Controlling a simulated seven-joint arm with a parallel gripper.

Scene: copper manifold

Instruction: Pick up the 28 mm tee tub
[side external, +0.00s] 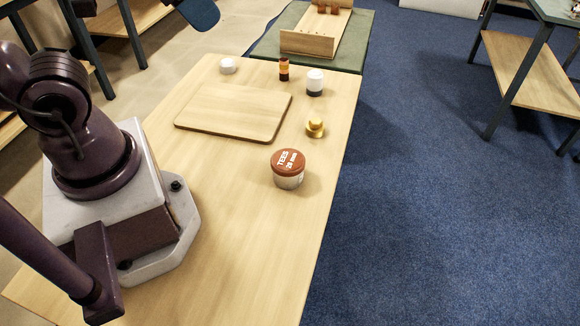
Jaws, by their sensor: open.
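The 28 mm tee tub (288,169) stands upright on the wooden table in the side external view, right of the table's middle and near its right edge. It is a short round pale tub with a red-brown lid marked "TEES 28 mm". Nothing touches it and its lid is in full view. My gripper's fingers do not show in this view. Only parts of my arm and its base are seen at the left, well apart from the tub.
A brass-coloured fitting (315,127) stands just behind the tub. A wooden board (234,111) lies behind and left. A white-topped jar (315,83), an orange and dark cylinder (284,69) and a white round piece (227,66) stand farther back. The table front (245,265) is clear.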

